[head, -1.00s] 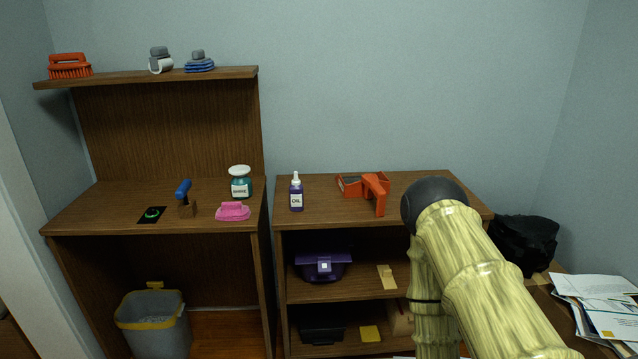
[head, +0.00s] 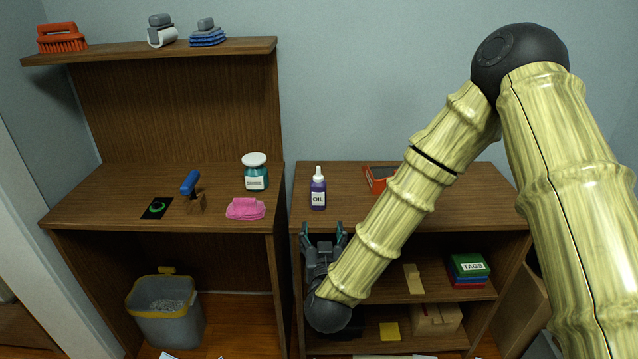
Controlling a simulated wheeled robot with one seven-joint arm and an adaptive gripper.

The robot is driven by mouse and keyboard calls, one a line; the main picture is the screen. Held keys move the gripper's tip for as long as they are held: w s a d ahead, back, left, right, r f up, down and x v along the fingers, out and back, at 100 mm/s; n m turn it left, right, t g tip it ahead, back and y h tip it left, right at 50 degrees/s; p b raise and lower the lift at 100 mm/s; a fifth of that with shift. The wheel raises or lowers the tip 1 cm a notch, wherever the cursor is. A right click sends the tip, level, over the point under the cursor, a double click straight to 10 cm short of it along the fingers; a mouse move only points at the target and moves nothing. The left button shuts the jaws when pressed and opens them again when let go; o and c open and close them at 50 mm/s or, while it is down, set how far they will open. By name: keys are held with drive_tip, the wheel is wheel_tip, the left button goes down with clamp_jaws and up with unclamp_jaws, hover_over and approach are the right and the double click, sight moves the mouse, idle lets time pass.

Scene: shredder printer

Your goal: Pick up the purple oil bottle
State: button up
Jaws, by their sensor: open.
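The purple oil bottle (head: 318,190) stands upright on the top of the right-hand wooden cabinet, near its left side. It has a white nozzle cap and a white label reading OIL. My gripper (head: 323,229) is in front of the cabinet's top edge, just below the bottle in the picture. Its two fingers point up toward the bottle, spread apart, with nothing seen between them. The bottle appears apart from the fingers.
The cabinet top (head: 345,211) around the bottle is clear.

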sight(318, 195)
drive_tip(key=shift+t+h, duration=0.3)
drive_tip(key=shift+t, duration=0.2)
drive_tip(key=w+r, duration=0.1)
drive_tip(key=w, duration=0.1)
drive_tip(key=w+r, duration=0.1)
drive_tip(key=w, duration=0.1)
drive_tip(key=w+r, duration=0.2)
drive_tip(key=shift+w+a, duration=0.2)
drive_tip(key=shift+a, duration=0.1)
drive_tip(key=shift+w+a, duration=0.15)
drive_tip(key=shift+w, duration=1.4)
drive_tip(key=shift+w+a, duration=0.1)
drive_tip(key=shift+w, duration=1.45)
drive_tip(key=c, duration=1.4)
drive_tip(key=shift+o, duration=0.2)
drive_tip(key=shift+r, duration=0.15)
